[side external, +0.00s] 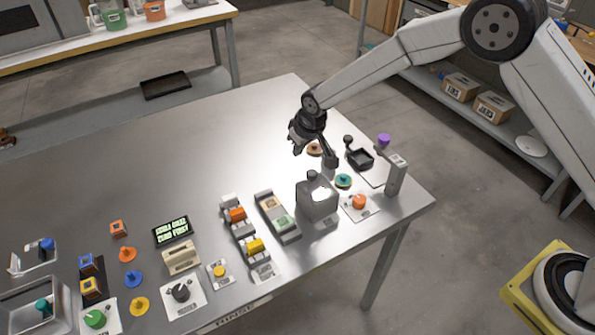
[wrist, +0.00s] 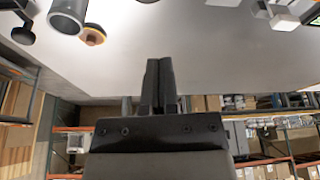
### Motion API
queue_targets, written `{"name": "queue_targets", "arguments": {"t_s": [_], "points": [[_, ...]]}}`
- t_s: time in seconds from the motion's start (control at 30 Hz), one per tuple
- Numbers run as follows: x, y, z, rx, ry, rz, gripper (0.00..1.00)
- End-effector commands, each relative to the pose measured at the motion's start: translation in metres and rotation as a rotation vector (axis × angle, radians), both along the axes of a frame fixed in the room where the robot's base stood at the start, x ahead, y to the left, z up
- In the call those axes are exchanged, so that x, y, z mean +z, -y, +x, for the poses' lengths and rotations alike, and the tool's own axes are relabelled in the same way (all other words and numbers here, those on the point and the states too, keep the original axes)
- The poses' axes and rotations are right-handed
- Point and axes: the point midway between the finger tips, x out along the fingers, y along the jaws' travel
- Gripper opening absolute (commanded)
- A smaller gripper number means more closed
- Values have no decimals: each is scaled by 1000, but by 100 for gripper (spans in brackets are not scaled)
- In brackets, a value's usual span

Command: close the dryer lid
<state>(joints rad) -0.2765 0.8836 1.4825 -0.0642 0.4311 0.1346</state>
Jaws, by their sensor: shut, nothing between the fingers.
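No part is plainly marked as the dryer or its lid, so I cannot tell for sure which it is. A grey box (side external: 317,203) with a dark knob on top stands near the table's right end. A dark square tray-like piece (side external: 359,158) with an open top and a black knob beside it lies behind it to the right. My gripper (side external: 297,148) is above the table, behind and left of the grey box, apart from it. In the wrist view my gripper's fingers (wrist: 160,72) are together, with nothing between them.
A grey cylinder (wrist: 68,14) and an orange-rimmed disc (wrist: 94,35) show at the wrist view's top left. A grey upright post (side external: 396,176), an orange knob (side external: 359,202) and a teal disc (side external: 343,181) stand near the grey box. The table's back left is clear.

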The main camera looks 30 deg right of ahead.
Motion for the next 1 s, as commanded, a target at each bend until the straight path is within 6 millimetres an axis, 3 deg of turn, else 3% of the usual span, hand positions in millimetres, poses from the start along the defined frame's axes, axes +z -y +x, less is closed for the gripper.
{"name": "queue_targets", "arguments": {"t_s": [0.43,1.0], "points": [[52,3,-17,0,2,0,0],[65,11,-27,-6,-3,0,0]]}}
